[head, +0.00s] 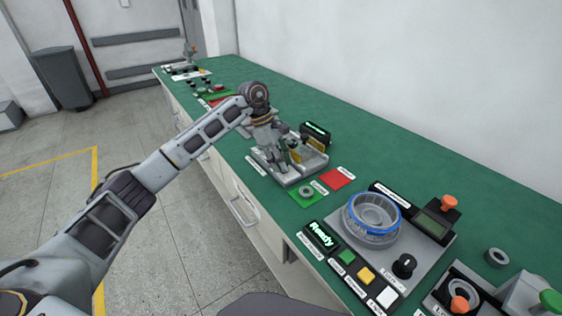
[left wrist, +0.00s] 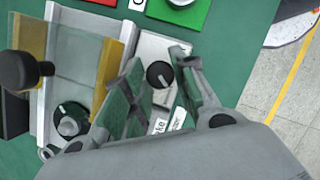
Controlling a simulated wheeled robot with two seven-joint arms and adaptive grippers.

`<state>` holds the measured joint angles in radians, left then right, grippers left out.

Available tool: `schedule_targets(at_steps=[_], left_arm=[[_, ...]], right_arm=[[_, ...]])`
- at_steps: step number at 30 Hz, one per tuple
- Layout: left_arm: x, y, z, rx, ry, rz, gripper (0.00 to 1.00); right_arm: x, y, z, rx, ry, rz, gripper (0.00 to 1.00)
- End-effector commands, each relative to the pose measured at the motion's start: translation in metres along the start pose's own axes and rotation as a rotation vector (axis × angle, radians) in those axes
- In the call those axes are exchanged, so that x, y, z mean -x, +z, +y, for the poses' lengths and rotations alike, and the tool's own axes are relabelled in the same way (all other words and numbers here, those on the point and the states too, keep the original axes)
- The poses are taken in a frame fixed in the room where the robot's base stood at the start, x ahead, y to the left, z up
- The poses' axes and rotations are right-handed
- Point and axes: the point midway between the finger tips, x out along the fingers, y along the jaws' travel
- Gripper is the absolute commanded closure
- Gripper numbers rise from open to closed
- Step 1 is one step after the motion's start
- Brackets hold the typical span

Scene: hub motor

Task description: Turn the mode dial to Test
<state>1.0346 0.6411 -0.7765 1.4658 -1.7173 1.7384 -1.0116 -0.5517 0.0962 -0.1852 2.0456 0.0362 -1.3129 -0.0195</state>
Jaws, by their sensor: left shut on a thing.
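My left gripper (head: 279,168) reaches down over a grey fixture (head: 300,174) on the green bench. In the left wrist view, a round black dial (left wrist: 160,75) with a white pointer line sits on a pale plate between the fingertips of my left gripper (left wrist: 163,65), which is shut on it. Two small white labels lie beside the dial, partly hidden by a finger; I cannot read them fully. In the head view this dial is hidden behind the gripper. My right gripper is not in view.
A second black knob (left wrist: 70,120) is close to the left finger, beside a clear panel. A test unit (head: 372,218) with its own black knob (head: 404,265) and coloured buttons stands nearer, by a lit "Ready" display (head: 321,236).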

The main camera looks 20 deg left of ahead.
Motion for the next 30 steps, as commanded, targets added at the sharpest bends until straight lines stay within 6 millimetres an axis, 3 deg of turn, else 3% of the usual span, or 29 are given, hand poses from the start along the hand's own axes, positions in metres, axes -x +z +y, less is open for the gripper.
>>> schedule_targets(at_steps=[14, 30], left_arm=[[0.0009, -0.0004, -0.0009, 0.108, 0.046, 0.001, 0.97], [0.0013, 0.0004, -0.0033, 0.42, 0.176, 0.0, 0.97]], right_arm=[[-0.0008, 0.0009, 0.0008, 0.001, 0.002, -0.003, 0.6], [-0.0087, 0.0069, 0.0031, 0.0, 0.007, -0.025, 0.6]])
